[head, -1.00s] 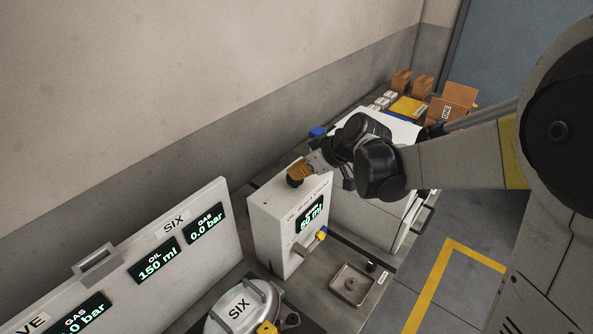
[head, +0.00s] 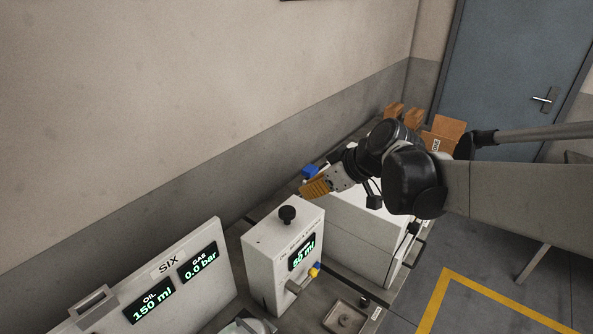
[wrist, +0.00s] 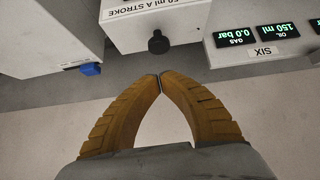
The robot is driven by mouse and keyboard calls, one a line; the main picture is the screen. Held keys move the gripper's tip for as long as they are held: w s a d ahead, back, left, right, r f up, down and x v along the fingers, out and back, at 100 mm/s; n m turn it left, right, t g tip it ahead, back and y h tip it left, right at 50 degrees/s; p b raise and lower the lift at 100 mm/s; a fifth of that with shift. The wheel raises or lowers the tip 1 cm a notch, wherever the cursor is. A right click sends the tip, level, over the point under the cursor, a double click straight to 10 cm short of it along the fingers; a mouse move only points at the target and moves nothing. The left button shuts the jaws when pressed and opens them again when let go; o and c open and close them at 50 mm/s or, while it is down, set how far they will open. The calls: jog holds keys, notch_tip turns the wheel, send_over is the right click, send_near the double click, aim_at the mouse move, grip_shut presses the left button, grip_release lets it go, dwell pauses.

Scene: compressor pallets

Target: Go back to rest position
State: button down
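My gripper (head: 312,190) is raised above and behind the white oil dispenser (head: 262,258), apart from its black knob (head: 287,214). In the wrist view its orange fingers (wrist: 160,82) meet at the tips with nothing between them. The knob also shows in the wrist view (wrist: 158,42), beyond the fingertips and clear of them. The dispenser has a lit green display (head: 302,255) and a small spout with a yellow and blue end.
The SIX panel (head: 168,264) reads oil 150 ml and gas 0.0 bar. A white cabinet (head: 365,235) stands right of the dispenser. Cardboard boxes (head: 446,130) sit at the back. A grey door (head: 515,75) is at right. Floor with a yellow line (head: 440,290) is clear.

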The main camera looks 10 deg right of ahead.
dwell(0.4)
jog(key=s+d+f+m+h+b, duration=0.3)
jog(key=s+d+f+m+b, duration=0.1)
jog(key=s+f+b, duration=0.5)
jog(key=s+d+f+m+h+b, duration=0.3)
jog(key=s+d+f+m+b, duration=0.2)
jog(key=s+f+b, duration=0.4)
jog(key=s+f, duration=0.3)
jog(key=shift+t, duration=0.4)
jog(key=w+a+r+n+y+p, duration=0.3)
jog(key=w+a+r+n+p, duration=0.1)
jog(key=w+r+p, duration=0.6)
jog(key=w+a+r+n+y+p, duration=0.3)
jog(key=w+r+n+p, duration=0.1)
jog(key=w+r+p, duration=0.6)
notch_tip(320, 180, up, 4)
jog(key=shift+w+a+f+n+g+y+p, duration=0.3)
jog(key=shift+a+n+p, duration=0.1)
jog(key=shift+p, duration=0.3)
